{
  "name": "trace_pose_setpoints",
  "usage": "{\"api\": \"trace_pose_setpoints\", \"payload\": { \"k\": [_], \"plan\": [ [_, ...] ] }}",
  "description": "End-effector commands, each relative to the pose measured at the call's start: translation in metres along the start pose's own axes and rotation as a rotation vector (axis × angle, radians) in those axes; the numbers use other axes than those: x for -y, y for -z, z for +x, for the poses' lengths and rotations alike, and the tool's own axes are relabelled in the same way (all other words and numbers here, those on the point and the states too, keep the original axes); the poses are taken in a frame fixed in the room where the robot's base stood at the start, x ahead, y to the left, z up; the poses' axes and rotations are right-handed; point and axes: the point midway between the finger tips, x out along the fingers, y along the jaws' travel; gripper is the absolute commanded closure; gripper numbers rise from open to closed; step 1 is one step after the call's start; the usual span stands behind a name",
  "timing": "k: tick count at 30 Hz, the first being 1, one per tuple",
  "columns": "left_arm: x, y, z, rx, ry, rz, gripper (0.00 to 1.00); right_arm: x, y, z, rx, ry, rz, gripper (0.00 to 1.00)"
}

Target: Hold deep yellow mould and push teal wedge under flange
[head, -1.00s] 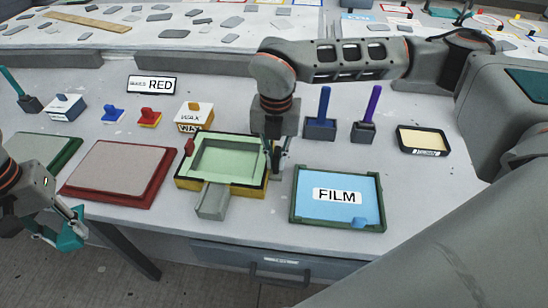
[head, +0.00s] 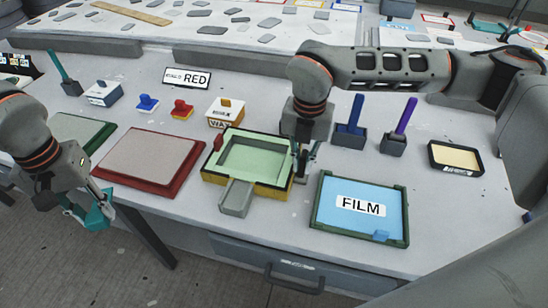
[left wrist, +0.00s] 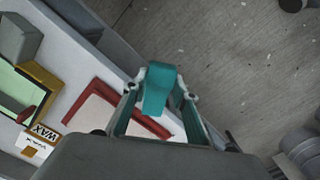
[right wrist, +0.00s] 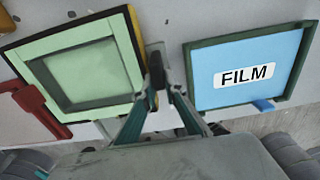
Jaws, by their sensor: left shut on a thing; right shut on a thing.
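The deep yellow mould (head: 207,178) has a pale green hollow top and stands mid-table, with a grey block (head: 236,199) at its front edge. It also shows in the right wrist view (right wrist: 128,45) and in part in the left wrist view (left wrist: 43,77). My left gripper (head: 88,217) is shut on the teal wedge (head: 98,216), in the air off the table's front edge. The wedge fills the left fingertips in the left wrist view (left wrist: 156,92).
A red mould (head: 180,178) lies between the wedge and the yellow mould. A blue FILM tray (head: 335,225) is close on the right. A white WAX box (head: 229,108) is behind the yellow mould; a red clamp-like piece (head: 219,142) sits at its left rim. Brush pots stand behind right.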

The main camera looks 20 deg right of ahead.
Motion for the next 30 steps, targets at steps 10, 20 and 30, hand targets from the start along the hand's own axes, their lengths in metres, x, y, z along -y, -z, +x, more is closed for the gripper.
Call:
{"api": "trace_pose_setpoints", "payload": {
  "k": [10,20,30],
  "plan": [
    [0.000,0.000,0.000,0.000,0.000,0.000,0.94,0.000,0.000,-0.001,0.001,-0.001,0.000,1.00],
    [-0.001,0.000,-0.001,-0.001,0.000,0.002,0.94,0.000,0.000,-0.001,0.001,-0.001,0.000,1.00],
    [-0.076,0.004,-0.011,-0.013,0.004,0.178,0.94,-0.001,0.000,-0.001,0.001,-0.002,-0.001,1.00]
  ]
}}
